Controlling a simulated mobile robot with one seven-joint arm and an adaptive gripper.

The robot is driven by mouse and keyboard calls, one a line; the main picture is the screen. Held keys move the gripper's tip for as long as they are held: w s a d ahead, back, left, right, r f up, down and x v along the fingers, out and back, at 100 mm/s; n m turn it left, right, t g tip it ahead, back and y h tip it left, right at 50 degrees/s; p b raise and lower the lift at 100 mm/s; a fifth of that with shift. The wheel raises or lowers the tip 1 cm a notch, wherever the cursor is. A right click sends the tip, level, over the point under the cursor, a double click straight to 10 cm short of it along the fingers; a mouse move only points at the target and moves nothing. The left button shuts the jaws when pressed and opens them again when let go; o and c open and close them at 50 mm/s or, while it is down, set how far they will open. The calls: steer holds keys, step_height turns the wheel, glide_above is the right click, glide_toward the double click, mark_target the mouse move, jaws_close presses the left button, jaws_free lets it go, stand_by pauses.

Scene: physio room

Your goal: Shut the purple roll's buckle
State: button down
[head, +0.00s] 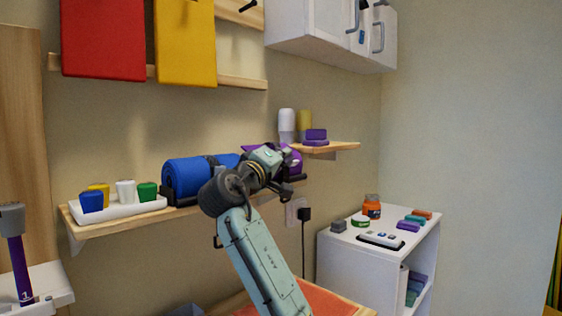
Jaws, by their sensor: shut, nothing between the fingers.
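The purple roll (294,161) lies on the wall shelf, to the right of the blue roll. My arm's wrist covers most of it, and only purple parts show around the wrist. Its buckle is hidden, so I cannot tell whether it is open or shut. My gripper (277,158) is at the end of the arm, in front of the purple roll. It is shut and empty, with its fingertips mostly hidden. I cannot tell whether it touches the roll.
The blue roll (192,178) with a dark strap sits in a black holder on the wooden shelf (120,228). A small shelf (340,148) with purple blocks is behind. A white cabinet (345,262) stands at right.

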steer(key=shift+f+m+b, duration=0.3)
steer(key=shift+m, duration=0.3)
steer(key=shift+d+f, duration=0.1)
stand_by(1.0)
steer(key=shift+s, duration=0.1)
stand_by(1.3)
steer(key=v, duration=1.2)
steer(key=shift+f, duration=0.15)
